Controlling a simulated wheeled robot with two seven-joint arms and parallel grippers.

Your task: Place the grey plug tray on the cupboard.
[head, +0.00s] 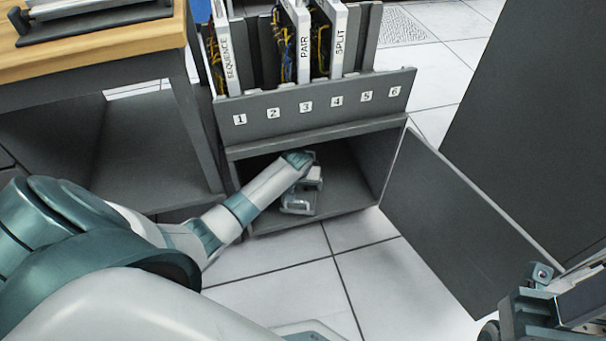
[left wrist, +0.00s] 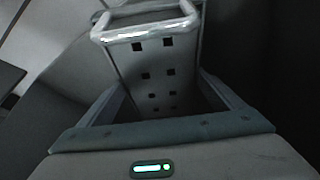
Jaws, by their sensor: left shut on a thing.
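The grey plug tray (left wrist: 158,65) shows in the left wrist view as a grey body with rows of dark square holes and a pale loop handle at its far end. My left gripper (left wrist: 165,100) is shut on it, with a finger on each side. In the head view my left arm reaches into the open lower compartment of the grey cupboard (head: 318,134), and the gripper (head: 305,190) is small and shaded there. The tray is hard to tell from the gripper in that view. Part of my right gripper (head: 540,285) shows at the lower right, its jaws unclear.
On the cupboard stands a rack (head: 320,104) numbered 1 to 6, holding panels marked SEQUENCE, PAIR and SPLIT. The cupboard door (head: 465,220) hangs open to the right. A wooden-topped table (head: 105,40) stands at left. White floor tiles (head: 385,290) are clear in front.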

